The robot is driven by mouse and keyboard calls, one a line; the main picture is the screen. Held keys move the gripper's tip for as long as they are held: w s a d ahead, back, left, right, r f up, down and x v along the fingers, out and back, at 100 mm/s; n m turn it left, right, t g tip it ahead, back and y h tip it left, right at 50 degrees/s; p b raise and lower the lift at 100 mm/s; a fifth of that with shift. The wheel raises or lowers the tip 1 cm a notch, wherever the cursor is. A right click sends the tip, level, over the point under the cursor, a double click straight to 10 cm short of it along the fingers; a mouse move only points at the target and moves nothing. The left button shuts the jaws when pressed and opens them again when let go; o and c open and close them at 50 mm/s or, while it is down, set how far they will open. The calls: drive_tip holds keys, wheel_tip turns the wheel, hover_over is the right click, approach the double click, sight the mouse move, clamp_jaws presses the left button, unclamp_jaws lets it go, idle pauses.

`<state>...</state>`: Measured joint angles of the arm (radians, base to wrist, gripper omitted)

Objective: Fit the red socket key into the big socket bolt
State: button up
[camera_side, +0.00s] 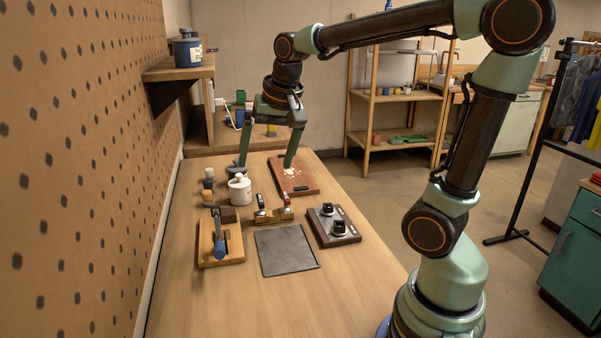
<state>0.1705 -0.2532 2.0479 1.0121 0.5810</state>
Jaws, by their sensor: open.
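My gripper (266,164) is open over the far part of the bench, its green fingers spread wide and empty. The right finger reaches down by the reddish-brown board; the left one is near a small grey-green item. A low brass-coloured rack (272,215) stands mid-bench, nearer the camera than my gripper, with two upright handles. Its right handle looks dark red and may be the red socket key (287,200); it is too small to be sure. A dark plate (351,237) to the right bears two black round heads, possibly the socket bolts; the larger one cannot be told.
A white jar (240,191) and small bottles (208,185) stand left of the rack. A wooden tray (234,257) holds a blue-handled tool. A grey flat tray (286,262) is empty. The reddish-brown board (302,189) carries pale bits. A pegboard wall (85,170) borders the left; the near bench is clear.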

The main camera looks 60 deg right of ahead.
drive_tip(key=w+d+f+m+g, duration=0.1)
drive_tip(key=w+d+m, duration=0.3)
drive_tip(key=m+g, duration=0.3)
drive_tip(key=m, duration=1.1)
hover_over(286, 209)
drive_tip(key=shift+y, duration=0.3)
wheel_tip(286, 209, down, 12)
drive_tip(key=shift+w+a+r, duration=0.15)
drive_tip(key=shift+r, duration=0.05)
drive_tip(key=shift+d+f, duration=0.35)
drive_tip(key=shift+f, duration=0.3)
drive_tip(key=f, duration=1.1)
drive_tip(key=shift+a+f, duration=0.2)
drive_tip(key=shift+f, duration=0.1)
drive_tip(key=c, duration=1.2)
drive_tip(key=shift+r, duration=0.1)
drive_tip(key=shift+c, duration=0.2)
